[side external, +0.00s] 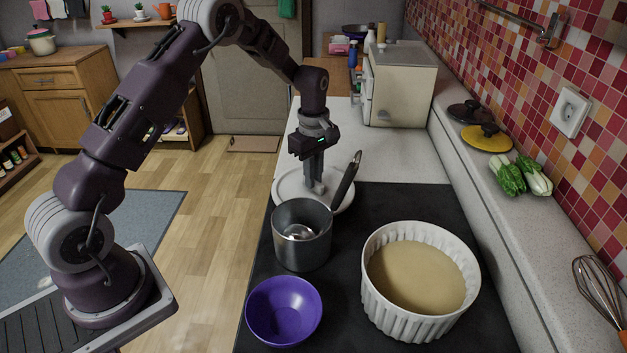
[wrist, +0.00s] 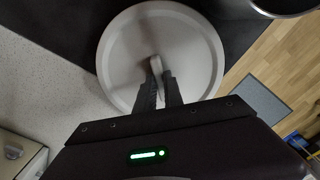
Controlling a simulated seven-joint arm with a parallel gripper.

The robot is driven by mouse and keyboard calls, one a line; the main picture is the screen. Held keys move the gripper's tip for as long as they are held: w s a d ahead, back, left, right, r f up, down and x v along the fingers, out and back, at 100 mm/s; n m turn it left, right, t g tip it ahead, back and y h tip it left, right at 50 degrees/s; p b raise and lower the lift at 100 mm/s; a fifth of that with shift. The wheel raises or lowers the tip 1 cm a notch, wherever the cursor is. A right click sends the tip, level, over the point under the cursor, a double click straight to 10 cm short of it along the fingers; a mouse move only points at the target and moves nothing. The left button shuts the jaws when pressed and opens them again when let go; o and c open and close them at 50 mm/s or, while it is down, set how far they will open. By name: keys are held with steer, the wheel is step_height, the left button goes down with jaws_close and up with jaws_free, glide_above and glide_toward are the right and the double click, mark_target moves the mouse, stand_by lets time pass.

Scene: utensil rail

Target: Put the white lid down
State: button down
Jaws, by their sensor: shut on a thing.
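The white lid (side external: 288,187) is a round disc at the far left edge of the black cooktop, behind the grey pot. It also shows in the wrist view (wrist: 118,55), flat and round beneath my fingers. My gripper (side external: 317,188) is over the lid, pointing down, with its fingers shut on the lid's central knob. In the wrist view the fingertips (wrist: 158,72) meet at the knob. I cannot tell whether the lid touches the counter or is held just above it.
A grey pot (side external: 288,250) with a dark handle stands close in front of the lid. A purple bowl (side external: 284,312) and a white ribbed dish (side external: 420,315) are nearer. A cream appliance (side external: 402,88) stands behind. The pale counter (side external: 400,155) right of the gripper is clear.

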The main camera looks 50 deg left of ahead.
steer(key=shift+f, duration=0.65)
steer(key=shift+f, duration=0.15)
steer(key=c, duration=1.5)
jaws_free()
steer(key=shift+o, duration=0.2)
